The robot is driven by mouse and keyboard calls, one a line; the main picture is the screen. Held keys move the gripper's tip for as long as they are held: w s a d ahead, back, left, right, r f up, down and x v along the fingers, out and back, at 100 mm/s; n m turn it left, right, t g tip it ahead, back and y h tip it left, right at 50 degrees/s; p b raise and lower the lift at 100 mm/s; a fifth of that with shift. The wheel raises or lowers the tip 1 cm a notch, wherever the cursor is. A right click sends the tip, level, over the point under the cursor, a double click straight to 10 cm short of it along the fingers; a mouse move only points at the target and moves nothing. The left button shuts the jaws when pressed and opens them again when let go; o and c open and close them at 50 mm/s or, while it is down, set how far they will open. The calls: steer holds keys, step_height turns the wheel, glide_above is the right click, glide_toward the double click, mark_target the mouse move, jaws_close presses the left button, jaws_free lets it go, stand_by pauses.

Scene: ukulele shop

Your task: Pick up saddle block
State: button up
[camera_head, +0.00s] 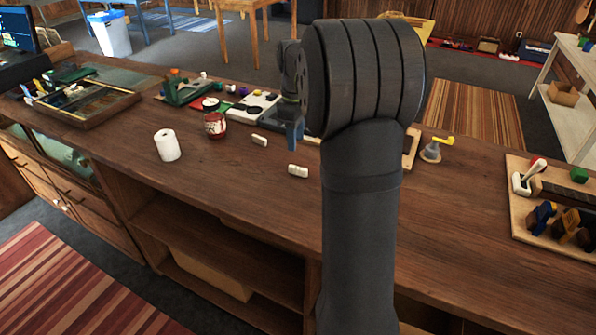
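Two small cream blocks lie on the brown wooden counter (235,185). One pale block (259,140) is left of my gripper, and the other pale block (298,171) is nearer the counter's front edge. I cannot tell which is the saddle block. My gripper (294,138) points down over the counter, between the two blocks in the picture and apart from the nearer one. It is small and partly hidden by my arm, so its opening does not show clearly. Nothing is visibly held.
A white paper roll (168,145) and a red-and-white tin (215,125) stand to the left. A wooden tray (85,107) lies far left. A grey piece with a yellow top (432,150) and a wooden tool board (520,215) are on the right. The front middle is clear.

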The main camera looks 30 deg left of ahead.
mark_target(298, 168)
step_height(298, 168, down, 4)
steer(key=shift+d+f, duration=0.15)
steer(key=shift+f, duration=1.25)
steer(key=shift+d+f, duration=0.15)
steer(key=shift+f, duration=1.2)
jaws_close()
